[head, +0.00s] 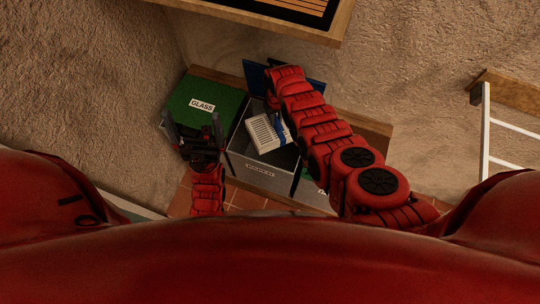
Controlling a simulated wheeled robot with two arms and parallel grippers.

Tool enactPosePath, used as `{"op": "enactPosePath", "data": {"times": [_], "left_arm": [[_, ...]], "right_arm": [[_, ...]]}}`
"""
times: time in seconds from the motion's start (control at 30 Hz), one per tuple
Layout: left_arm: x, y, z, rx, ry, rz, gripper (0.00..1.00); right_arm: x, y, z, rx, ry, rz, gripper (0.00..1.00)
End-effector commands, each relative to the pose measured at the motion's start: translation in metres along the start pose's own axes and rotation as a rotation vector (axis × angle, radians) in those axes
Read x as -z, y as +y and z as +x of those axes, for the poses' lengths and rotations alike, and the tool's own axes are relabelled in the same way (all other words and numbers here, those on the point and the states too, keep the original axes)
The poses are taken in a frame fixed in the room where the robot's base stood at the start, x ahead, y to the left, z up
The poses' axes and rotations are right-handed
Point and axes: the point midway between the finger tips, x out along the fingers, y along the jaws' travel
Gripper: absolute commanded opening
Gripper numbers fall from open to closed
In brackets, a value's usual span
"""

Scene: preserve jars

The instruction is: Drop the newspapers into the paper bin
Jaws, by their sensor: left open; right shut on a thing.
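The paper bin (262,176) is a grey box with a label on its front, standing open in the middle of the head view. The newspapers (266,134), a pale printed bundle with a blue and white part, show tilted within the bin's opening; I cannot tell how deep they are. My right gripper (274,104) points down at the far side of the bin, mostly hidden by its own arm, and is shut on the newspapers. My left gripper (194,127) is open and empty, fingers apart, in front of the green bin and left of the paper bin.
A green-lidded bin (204,100) marked GLASS stands to the left of the paper bin. A raised blue lid (255,76) is behind the opening. A wooden-edged shelf or table (325,38) juts in above, and a white rail (486,130) stands at the right.

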Motion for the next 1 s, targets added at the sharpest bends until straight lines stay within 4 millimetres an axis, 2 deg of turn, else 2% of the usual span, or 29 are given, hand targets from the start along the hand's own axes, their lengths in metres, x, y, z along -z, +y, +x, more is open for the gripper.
{"op": "enactPosePath", "data": {"times": [0.27,0.3,0.47,0.8,1.0], "left_arm": [[0.000,0.000,-0.001,0.000,0.000,0.000,1.00],[0.000,0.000,-0.001,0.000,0.000,0.000,1.00],[0.000,0.000,-0.001,0.000,0.000,0.000,1.00],[0.000,0.000,-0.001,0.000,0.000,0.000,1.00],[0.000,0.000,0.001,0.000,0.000,0.000,1.00]], "right_arm": [[0.001,0.000,0.001,-0.001,0.003,0.000,0.00],[0.001,0.000,0.001,-0.001,0.003,0.000,0.31],[0.001,0.000,0.001,0.000,0.002,0.000,0.59],[0.001,0.000,0.001,0.000,0.002,0.000,0.59],[0.002,0.000,-0.009,-0.001,0.005,-0.002,0.59]]}}
